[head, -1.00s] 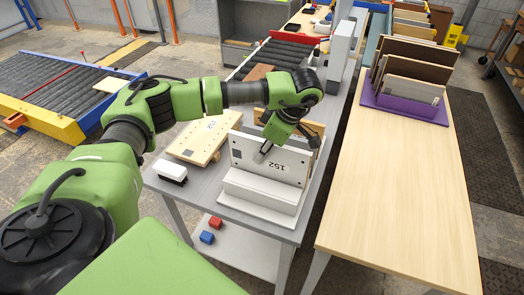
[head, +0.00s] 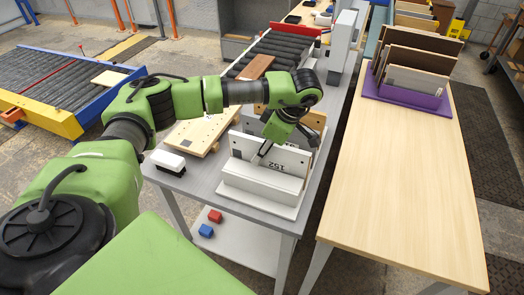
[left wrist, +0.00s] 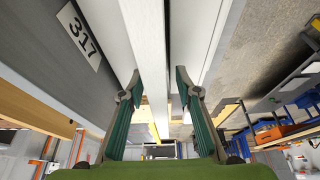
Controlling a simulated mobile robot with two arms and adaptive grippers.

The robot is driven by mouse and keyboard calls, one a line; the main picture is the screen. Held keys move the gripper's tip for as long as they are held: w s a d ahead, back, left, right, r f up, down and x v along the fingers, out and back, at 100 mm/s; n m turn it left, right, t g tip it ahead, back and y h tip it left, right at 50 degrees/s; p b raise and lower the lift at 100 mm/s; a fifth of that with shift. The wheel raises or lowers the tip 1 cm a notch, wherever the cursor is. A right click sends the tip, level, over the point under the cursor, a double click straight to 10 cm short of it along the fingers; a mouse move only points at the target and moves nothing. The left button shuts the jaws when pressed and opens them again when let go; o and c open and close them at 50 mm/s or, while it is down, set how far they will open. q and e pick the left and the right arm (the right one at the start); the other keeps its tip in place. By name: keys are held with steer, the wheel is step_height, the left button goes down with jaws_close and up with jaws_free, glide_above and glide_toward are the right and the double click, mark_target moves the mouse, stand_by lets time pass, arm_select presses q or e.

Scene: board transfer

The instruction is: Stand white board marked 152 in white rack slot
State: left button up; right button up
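The white board marked 152 (head: 292,157) stands upright at the white rack (head: 258,192) on the grey table, its lower part hidden behind the rack's front ledge. My left gripper (head: 268,148) is at the board's upper edge, one finger across its front face. In the left wrist view the gripper (left wrist: 158,78) has its fingers either side of a white board edge (left wrist: 150,45). Whether the board's bottom touches the slot floor is hidden. My right gripper is not in view.
A brown board (head: 314,120) stands close behind; a board marked 317 (left wrist: 60,50) shows in the left wrist view. A pale wooden board (head: 200,133) and a white-and-black block (head: 169,162) lie left of the rack. A purple rack (head: 410,94) holds several boards on the mostly clear wooden table (head: 400,190).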

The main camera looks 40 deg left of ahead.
arm_select(q)
steer(key=v, duration=1.2)
